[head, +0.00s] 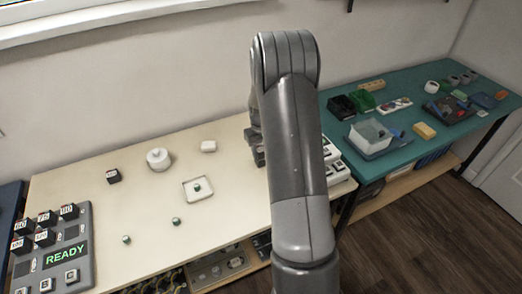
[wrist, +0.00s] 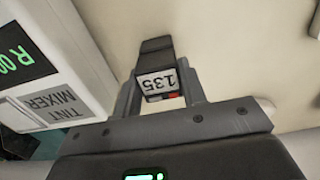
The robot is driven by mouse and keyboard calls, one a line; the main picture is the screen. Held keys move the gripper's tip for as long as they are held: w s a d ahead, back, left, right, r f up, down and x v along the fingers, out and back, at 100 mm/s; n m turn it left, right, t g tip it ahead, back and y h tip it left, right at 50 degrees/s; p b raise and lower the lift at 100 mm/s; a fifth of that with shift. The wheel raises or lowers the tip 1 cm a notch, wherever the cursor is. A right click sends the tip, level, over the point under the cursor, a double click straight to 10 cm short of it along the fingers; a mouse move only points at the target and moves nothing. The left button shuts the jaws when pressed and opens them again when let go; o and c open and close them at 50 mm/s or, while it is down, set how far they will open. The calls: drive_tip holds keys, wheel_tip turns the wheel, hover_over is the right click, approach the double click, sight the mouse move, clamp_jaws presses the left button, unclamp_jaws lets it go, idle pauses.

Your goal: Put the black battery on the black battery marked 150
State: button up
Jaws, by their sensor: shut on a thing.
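My gripper (wrist: 160,92) is shut on a black battery (wrist: 157,81) with a white label reading 135, upside down in the wrist view. A red patch shows at the battery's near end. In the head view my arm hides most of the gripper (head: 257,150), which is over the right part of the cream table. Another small black battery (head: 113,176) with a white label stands alone on the table's left part; its number is too small to read. Several more labelled black batteries (head: 44,237) sit on the grey READY panel; none can be read surely as 150.
The cream table (head: 140,210) has free room in its middle. On it are a white round container (head: 158,159), a white block (head: 209,146), a white tray (head: 197,198) and small green-topped parts. A white tint mixer (wrist: 55,75) is close left in the wrist view.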

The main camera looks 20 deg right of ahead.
drive_tip(key=shift+f, duration=0.25)
drive_tip(key=o, duration=1)
drive_tip(key=shift+o, duration=0.2)
